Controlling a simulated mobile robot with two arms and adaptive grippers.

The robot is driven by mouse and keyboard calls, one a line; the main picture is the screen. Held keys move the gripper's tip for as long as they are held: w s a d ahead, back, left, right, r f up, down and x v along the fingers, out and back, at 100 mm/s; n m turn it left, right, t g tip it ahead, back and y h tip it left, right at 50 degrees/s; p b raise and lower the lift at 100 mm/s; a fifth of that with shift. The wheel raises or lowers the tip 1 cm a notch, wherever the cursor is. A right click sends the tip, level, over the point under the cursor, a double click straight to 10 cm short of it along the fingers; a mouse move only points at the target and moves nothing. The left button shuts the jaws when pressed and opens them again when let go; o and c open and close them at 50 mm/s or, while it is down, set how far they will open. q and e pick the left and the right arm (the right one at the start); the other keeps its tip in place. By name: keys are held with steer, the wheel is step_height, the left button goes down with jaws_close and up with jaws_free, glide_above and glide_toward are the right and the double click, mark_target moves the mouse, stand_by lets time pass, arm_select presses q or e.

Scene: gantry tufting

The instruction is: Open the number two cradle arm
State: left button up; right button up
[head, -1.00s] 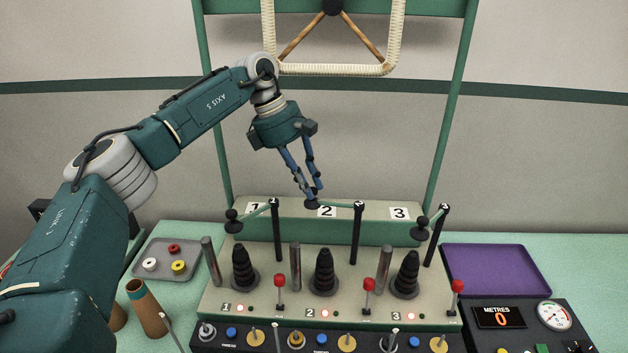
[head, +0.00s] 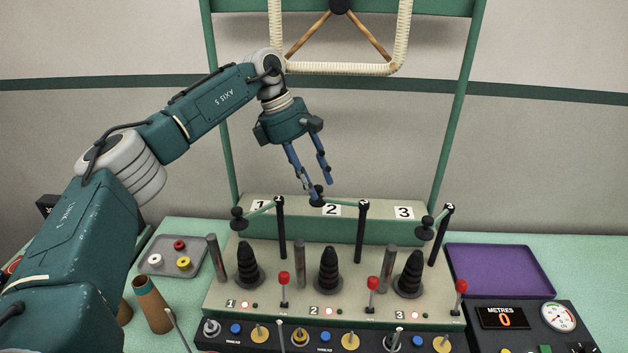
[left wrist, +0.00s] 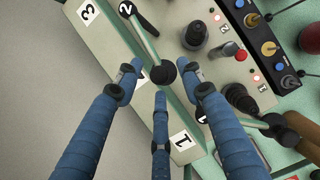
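The number two cradle arm is a green bar (head: 342,203) pivoting on a black post (head: 360,238). It points left, with a black knob at its free end. In the left wrist view the bar (left wrist: 146,40) runs from its pivot marked 2 to the knob (left wrist: 162,74). My left gripper (head: 319,186) has its blue fingers spread and points down at the knob, partly hiding it. In the left wrist view my fingertips (left wrist: 162,82) stand around the knob with nothing clamped. I cannot tell whether one touches it. My right gripper is not in view.
Similar arms 1 (head: 262,210) and 3 (head: 437,215) flank it. Black cones (head: 328,268), grey pins and red-topped levers (head: 372,283) stand in front. A purple tray (head: 500,270) is at right, a grey tray (head: 160,250) at left. A white-wrapped frame (head: 340,68) hangs above.

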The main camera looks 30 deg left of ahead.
arm_select(q)
steer(key=v, duration=1.1)
steer(key=shift+r, duration=0.4)
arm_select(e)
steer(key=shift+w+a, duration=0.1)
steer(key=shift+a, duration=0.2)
arm_select(q)
steer(key=shift+a, duration=0.1)
